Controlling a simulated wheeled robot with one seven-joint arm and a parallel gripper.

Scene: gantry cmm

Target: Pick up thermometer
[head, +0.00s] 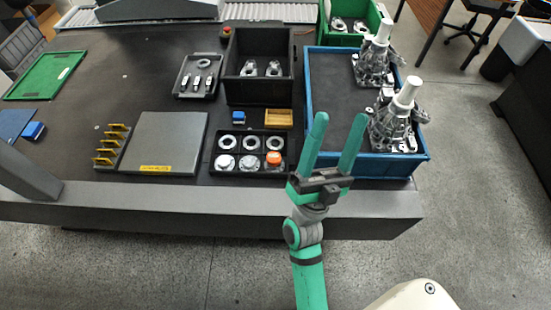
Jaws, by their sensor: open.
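My gripper (340,120) is open and empty, its two green fingers pointing away over the front edge of the dark table. I cannot make out a thing that is surely the thermometer. Small candidates lie left of my gripper: a round orange piece (273,158) in the black compartment tray (248,174), and a small blue block (239,117) behind that tray. A yellow-brown box (279,118) stands beside the blue block. My gripper appears apart from all of them.
A blue bin (335,85) with metal castings (395,125) stands at the right. A black bin (258,60) and a parts tray (198,76) are behind. A grey plate (167,142) and yellow rack (112,145) lie left.

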